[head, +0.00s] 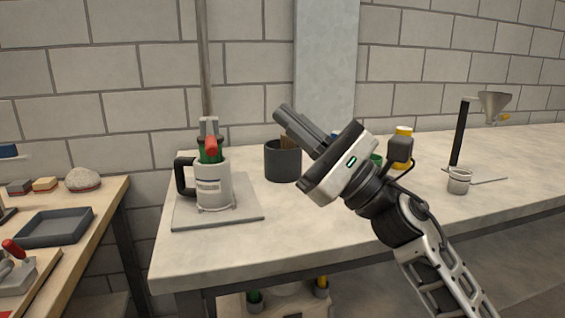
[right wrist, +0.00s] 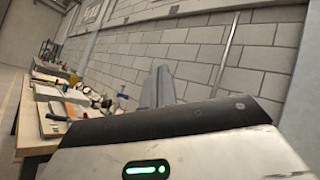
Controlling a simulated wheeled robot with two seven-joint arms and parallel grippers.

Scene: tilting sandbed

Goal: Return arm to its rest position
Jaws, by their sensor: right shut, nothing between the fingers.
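My right gripper (head: 290,120) is raised above the stone-topped table (head: 330,222), pointing up and to the left in the head view. Its two grey fingers lie together and hold nothing. In the right wrist view the shut fingers (right wrist: 158,88) point toward the block wall. The right arm comes in from the lower right and hides part of the table and some small items behind it. My left gripper is not in view.
A grey handled container (head: 212,186) with tools stands on a flat plate (head: 250,217). A dark pot (head: 283,163) stands behind the gripper. A funnel stand (head: 461,130) and small cup (head: 458,181) are at right. A wooden bench (head: 112,196) with a tray (head: 55,228) is at left.

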